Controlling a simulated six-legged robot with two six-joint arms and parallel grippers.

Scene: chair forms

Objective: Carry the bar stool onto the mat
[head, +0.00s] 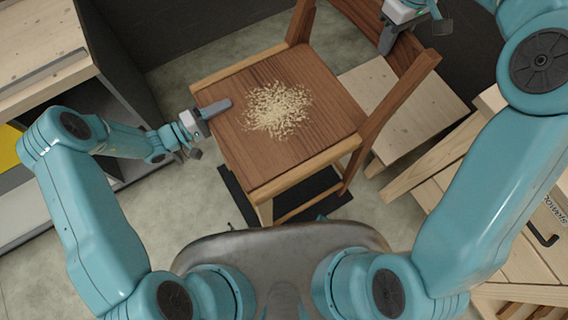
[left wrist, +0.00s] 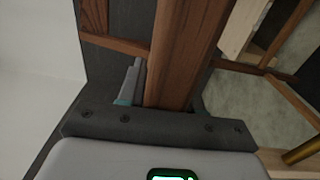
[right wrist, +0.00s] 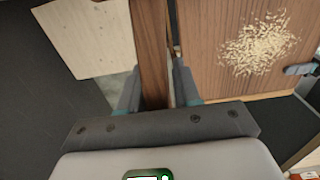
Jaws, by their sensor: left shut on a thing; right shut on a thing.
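The bar stool (head: 240,135) is a brown wooden seat with a backrest, upright, with pale shavings (head: 278,108) on the seat. It also shows in the left wrist view (left wrist: 187,45) and the right wrist view (right wrist: 205,75). My left gripper (head: 210,109) is shut on the seat's left edge. My right gripper (head: 387,38) is shut on the backrest's top rail (right wrist: 151,50). The dark mat (head: 237,193) lies on the floor under the stool and is partly hidden by it. I cannot tell whether the legs touch the mat.
A wooden workbench (head: 40,50) with grey shelving stands at the left. A pale wooden board or stool top (head: 435,100) lies behind the backrest. A wooden drawer unit (head: 510,230) stands at the right. Bare floor (head: 190,195) shows left of the mat.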

